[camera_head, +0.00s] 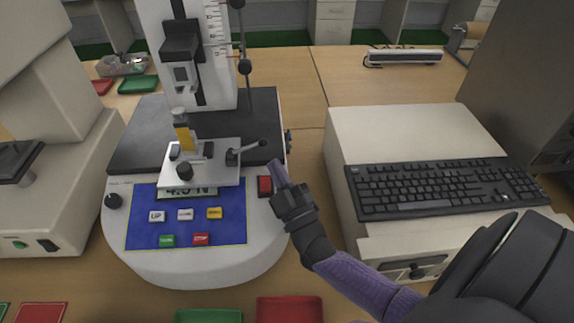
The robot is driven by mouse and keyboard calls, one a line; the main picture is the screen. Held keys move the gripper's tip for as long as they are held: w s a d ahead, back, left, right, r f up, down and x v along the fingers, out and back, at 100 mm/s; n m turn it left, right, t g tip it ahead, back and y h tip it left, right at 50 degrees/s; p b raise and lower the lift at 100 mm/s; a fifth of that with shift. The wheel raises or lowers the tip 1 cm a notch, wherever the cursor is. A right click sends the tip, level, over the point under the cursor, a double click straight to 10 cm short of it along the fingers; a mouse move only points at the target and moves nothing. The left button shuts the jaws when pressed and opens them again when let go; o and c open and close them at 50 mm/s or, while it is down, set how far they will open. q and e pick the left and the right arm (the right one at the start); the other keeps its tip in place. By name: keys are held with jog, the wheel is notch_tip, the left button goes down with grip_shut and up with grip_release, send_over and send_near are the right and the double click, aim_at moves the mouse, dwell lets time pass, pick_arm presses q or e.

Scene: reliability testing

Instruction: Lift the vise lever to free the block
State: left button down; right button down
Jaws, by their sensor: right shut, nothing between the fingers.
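The vise (222,172) is a pale metal plate with black knobs on the testing machine's dark base. Its lever (247,150) sticks out to the right and ends in a black ball. A yellow block (184,134) stands upright at the back left of the vise, below the machine's black head. My right gripper (277,168) is shut and empty, just right of and a little below the lever's ball. I cannot tell whether it touches the lever. My left gripper is not in view.
The control panel (235,233) with several buttons lies in front of the vise, and a red switch (265,186) sits close to my right gripper. A keyboard (440,186) on a beige case stands at the right. Red and green trays (290,309) lie at the front edge.

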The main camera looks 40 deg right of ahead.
jog(key=shift+x, duration=1.4)
jog(key=shift+a+r+n+g+y+p, duration=0.1)
jog(key=shift+r+n+g+y+p, duration=0.2)
jog(key=shift+r+n+y+p, duration=0.7)
jog(key=w+a+r+n+g+y+p, duration=0.1)
jog(key=w+a+r+n+g+p, duration=0.2)
jog(key=n+g+p, duration=0.3)
jog(key=a+r+n+p, duration=0.1)
jog(key=n+p, duration=0.4)
jog(key=p, duration=0.6)
jog(key=shift+a+r+y, duration=0.3)
jog(key=shift+a+r, duration=0.05)
jog(key=shift+r, duration=0.05)
